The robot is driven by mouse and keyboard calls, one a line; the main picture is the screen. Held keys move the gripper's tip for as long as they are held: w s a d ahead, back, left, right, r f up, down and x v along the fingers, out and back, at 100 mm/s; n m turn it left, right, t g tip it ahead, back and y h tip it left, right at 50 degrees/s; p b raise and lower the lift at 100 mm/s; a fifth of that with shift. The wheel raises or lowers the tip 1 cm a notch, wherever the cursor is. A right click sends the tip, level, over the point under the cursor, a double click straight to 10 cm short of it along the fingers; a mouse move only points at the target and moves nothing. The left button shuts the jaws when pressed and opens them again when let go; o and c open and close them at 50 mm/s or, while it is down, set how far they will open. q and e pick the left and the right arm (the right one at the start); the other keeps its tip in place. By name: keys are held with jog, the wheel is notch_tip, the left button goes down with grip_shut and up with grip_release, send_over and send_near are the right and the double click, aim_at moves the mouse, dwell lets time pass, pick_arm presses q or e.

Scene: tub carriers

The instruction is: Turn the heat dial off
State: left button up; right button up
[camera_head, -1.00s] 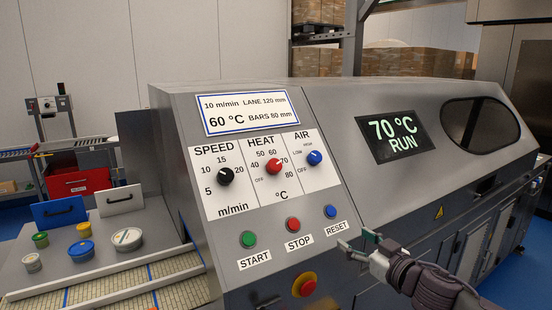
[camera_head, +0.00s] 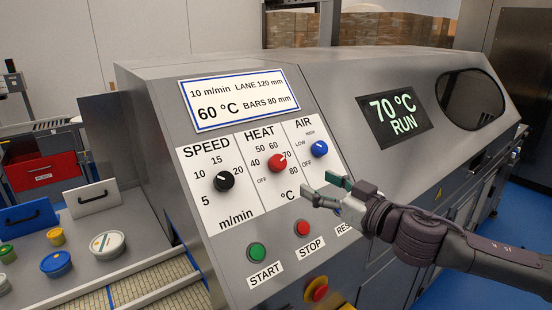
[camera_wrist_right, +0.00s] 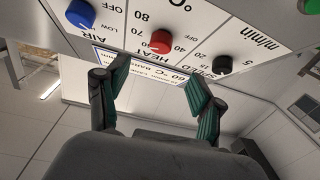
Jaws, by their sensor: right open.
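The red heat dial (camera_head: 277,163) sits on the white panel between the black speed dial (camera_head: 224,181) and the blue air dial (camera_head: 319,148). Its pointer faces up and right, towards the 70 mark; OFF is printed at its lower left. My right gripper (camera_head: 318,187) is open and empty, in front of the panel, below and right of the heat dial and apart from it. In the right wrist view, upside down, the red heat dial (camera_wrist_right: 160,41) lies just beyond and between the two open fingers (camera_wrist_right: 157,84). My left gripper is not in view.
The green start button (camera_head: 257,252) and red stop button (camera_head: 302,228) are below the dials; my right arm partly covers the reset label. A red and yellow button (camera_head: 316,289) is lower. The display (camera_head: 393,115) reads 70 °C RUN. Tubs stand at left.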

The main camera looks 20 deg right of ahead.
jog(key=p, duration=0.3)
send_near(281, 164)
jog(key=w+r, duration=0.1)
jog(key=w, duration=0.1)
jog(key=x, duration=0.2)
jog(key=p+x, duration=0.1)
jog(key=x, duration=0.1)
jog(key=shift+s+a+f+p, duration=0.15)
jog(key=shift+a+f+p, duration=0.1)
jog(key=shift+a+p, duration=0.1)
jog(key=x, duration=0.2)
jog(key=shift+w+a+f+p, duration=0.15)
jog(key=shift+w+p, duration=0.15)
jog(key=shift+p, duration=0.05)
jog(key=shift+w+a, duration=0.15)
jog(key=shift+w, duration=0.25)
jog(key=shift+f, duration=0.15)
jog(key=shift+c, duration=0.5)
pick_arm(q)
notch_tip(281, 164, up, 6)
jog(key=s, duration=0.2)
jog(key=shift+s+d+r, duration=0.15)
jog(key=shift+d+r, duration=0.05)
pick_arm(e)
jog(key=c, duration=1)
